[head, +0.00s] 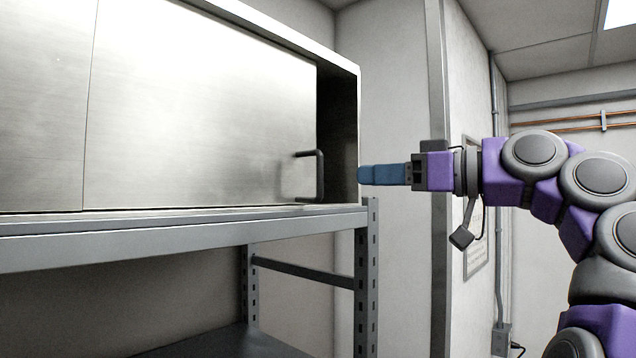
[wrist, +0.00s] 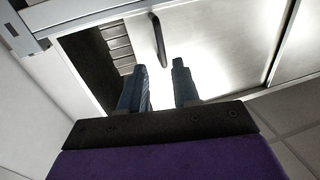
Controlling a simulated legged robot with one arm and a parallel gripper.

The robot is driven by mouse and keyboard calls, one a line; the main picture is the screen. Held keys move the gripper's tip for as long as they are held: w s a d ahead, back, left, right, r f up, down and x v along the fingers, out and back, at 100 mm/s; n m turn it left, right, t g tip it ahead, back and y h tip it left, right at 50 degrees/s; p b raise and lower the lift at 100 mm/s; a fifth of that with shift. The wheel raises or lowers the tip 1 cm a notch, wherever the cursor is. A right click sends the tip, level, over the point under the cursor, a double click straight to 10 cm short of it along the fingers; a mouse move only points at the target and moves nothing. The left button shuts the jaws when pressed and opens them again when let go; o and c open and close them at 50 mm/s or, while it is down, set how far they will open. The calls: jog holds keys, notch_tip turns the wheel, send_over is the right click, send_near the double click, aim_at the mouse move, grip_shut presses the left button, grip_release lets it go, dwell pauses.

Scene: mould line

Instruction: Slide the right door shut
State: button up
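The right door (head: 205,110) is a brushed metal panel in the cabinet front. It stands partly open, with a dark gap (head: 338,130) between its right edge and the cabinet's right side. A dark bar handle (head: 321,176) is on the door near that edge; it also shows in the wrist view (wrist: 159,40). My gripper (head: 361,174) is side-on in the head view, to the right of the handle and apart from it. In the wrist view my gripper (wrist: 160,66) has its two blue fingers spread with nothing held. The handle appears ahead, in line with the space between the fingertips.
Another metal panel (head: 42,110) is at the left of the cabinet. The cabinet stands on a grey metal rack (head: 180,241) with a slotted upright (head: 366,285). A wall corner post (head: 440,80) rises behind my gripper. Free space lies around my gripper.

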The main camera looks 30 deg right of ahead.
aim_at(321, 190)
jog(key=x, duration=1.1)
jog(key=shift+s+a+r, duration=0.1)
jog(key=shift+s+a, duration=0.1)
jog(key=shift+a, duration=0.2)
jog(key=shift+d, duration=0.9)
jog(key=shift+c, duration=0.6)
jog(key=c, duration=0.3)
jog(key=shift+s+a, duration=0.15)
jog(key=shift+a, duration=0.25)
grip_shut()
jog(key=shift+r, duration=0.1)
